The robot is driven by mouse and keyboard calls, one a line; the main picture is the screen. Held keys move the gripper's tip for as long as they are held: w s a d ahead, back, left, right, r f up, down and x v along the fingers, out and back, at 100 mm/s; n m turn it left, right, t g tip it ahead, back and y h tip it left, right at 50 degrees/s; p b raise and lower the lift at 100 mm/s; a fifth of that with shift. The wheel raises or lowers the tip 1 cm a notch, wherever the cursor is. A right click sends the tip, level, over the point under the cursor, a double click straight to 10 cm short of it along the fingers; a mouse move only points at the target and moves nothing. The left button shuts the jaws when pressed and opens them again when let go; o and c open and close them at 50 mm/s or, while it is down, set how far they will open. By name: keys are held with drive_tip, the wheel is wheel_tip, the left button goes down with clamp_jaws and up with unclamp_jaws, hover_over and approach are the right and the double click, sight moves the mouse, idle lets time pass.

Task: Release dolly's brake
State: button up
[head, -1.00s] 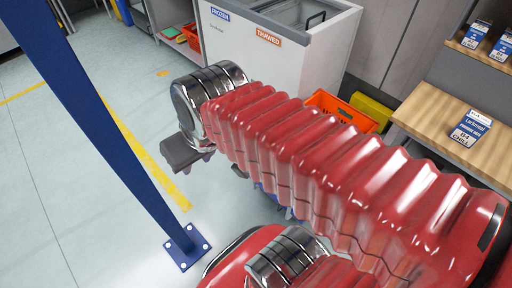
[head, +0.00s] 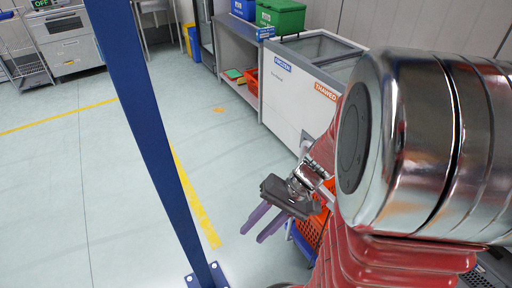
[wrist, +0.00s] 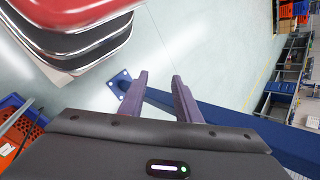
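My gripper (head: 253,233) has two purple fingers, spread apart with nothing between them. In the wrist view the open fingers (wrist: 159,80) point over bare floor towards the blue post. A blue dolly (head: 301,243) shows in part at the lower middle of the head view, under an orange tote (head: 314,228), just right of my gripper. My arm hides most of both. An orange tote edge (wrist: 18,140) also shows at the left of the wrist view. I cannot make out the dolly's brake in either view.
A blue post (head: 160,150) bolted to the floor stands left of my gripper. A white chest freezer (head: 290,95) with FROZEN and THAWED labels stands behind. A bench (head: 232,45) with green and blue bins is at the back. The floor (head: 100,180) on the left is clear.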

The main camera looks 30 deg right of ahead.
drive_tip(key=s+d+f+m+t+h, duration=0.1)
drive_tip(key=d+f+m+t+h, duration=0.2)
drive_tip(key=d+f+m+t, duration=0.5)
drive_tip(key=s+d+f+m+t+h, duration=0.2)
drive_tip(key=d+f+m+t+h, duration=0.2)
drive_tip(key=d, duration=1.1)
wheel_tip(320, 180, down, 4)
drive_tip(key=m+t, duration=0.5)
drive_tip(key=m, duration=0.2)
drive_tip(key=shift+s+m, duration=0.2)
drive_tip(key=shift+m, duration=0.1)
drive_tip(key=shift+w+r, duration=0.1)
drive_tip(key=shift+w+a, duration=0.15)
drive_tip(key=shift+w, duration=3.3)
drive_tip(key=shift+w+a, duration=0.1)
drive_tip(key=shift+w, duration=3.3)
drive_tip(key=shift+s+a, duration=0.1)
drive_tip(key=shift+a, duration=0.05)
clamp_jaws()
